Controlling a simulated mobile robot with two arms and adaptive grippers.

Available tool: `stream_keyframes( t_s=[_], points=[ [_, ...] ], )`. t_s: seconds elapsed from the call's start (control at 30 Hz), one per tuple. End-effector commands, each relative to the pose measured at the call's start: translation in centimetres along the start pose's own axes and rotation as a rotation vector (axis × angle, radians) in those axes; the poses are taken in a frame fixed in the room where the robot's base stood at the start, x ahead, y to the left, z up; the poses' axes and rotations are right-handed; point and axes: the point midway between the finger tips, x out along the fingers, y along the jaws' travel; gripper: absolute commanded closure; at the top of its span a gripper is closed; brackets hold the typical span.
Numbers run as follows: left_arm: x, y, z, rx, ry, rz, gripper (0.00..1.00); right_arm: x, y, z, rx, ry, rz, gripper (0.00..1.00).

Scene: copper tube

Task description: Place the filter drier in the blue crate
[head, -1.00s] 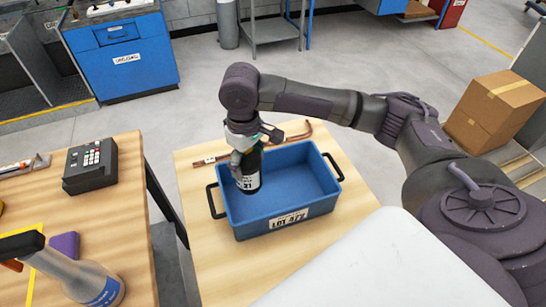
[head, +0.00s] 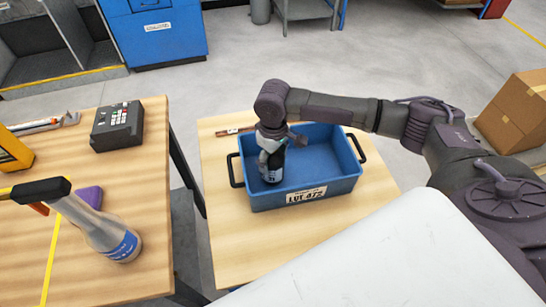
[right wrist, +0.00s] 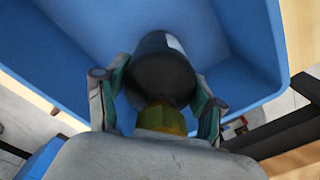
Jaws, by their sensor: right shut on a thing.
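The blue crate (head: 335,187) stands on the right-hand wooden table, its label facing me and black handles at both ends. My right gripper (head: 271,150) reaches down into the crate's left part. It is shut on the filter drier (head: 271,174), a dark cylinder with a white label, held roughly upright inside the crate walls. In the right wrist view the filter drier (right wrist: 162,70) sits between the two fingers, with a brass-coloured end towards me. Whether its lower end touches the crate floor is hidden. My left gripper is not in view.
A copper tube (head: 236,131) lies behind the crate. The left table carries a spray bottle (head: 115,240), a dark keypad device (head: 117,126) and a purple block (head: 90,196). Cardboard boxes (head: 515,112) stand at the right. The crate's right half is empty.

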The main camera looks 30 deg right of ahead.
Motion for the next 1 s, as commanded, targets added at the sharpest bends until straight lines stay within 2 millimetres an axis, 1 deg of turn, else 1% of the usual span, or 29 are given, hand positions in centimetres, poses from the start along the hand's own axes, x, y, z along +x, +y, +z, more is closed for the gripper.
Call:
stream_keyframes(
  t_s=[0.1,0.23,0.27,0.3,0.4,0.77,0.87,0.97,1.0],
  points=[
    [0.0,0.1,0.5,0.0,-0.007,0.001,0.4,-0.1,0.0,-0.1,0.0,0.003,0.0,0.93],
    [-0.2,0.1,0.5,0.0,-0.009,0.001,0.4,0.1,0.0,-0.1,0.001,0.002,-0.001,0.93],
    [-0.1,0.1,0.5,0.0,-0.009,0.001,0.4,0.2,0.0,0.0,0.001,0.0,0.0,0.29],
    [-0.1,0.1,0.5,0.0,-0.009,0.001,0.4,0.2,0.0,0.0,0.001,0.0,0.0,0.22],
    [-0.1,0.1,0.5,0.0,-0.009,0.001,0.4,0.2,0.0,0.0,0.001,0.0,0.0,0.07],
    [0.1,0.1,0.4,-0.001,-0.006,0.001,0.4,0.0,0.0,0.0,0.0,0.001,0.001,0.07],
    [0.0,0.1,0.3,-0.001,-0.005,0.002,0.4,-1.0,0.0,-0.1,0.0,0.002,0.001,0.07],
    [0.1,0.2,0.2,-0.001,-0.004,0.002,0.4,-2.7,0.0,-0.1,-0.001,0.004,0.0,0.07],
    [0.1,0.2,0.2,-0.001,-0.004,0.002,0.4,-3.6,0.1,-0.1,0.0,0.004,0.001,0.07]
  ],
)
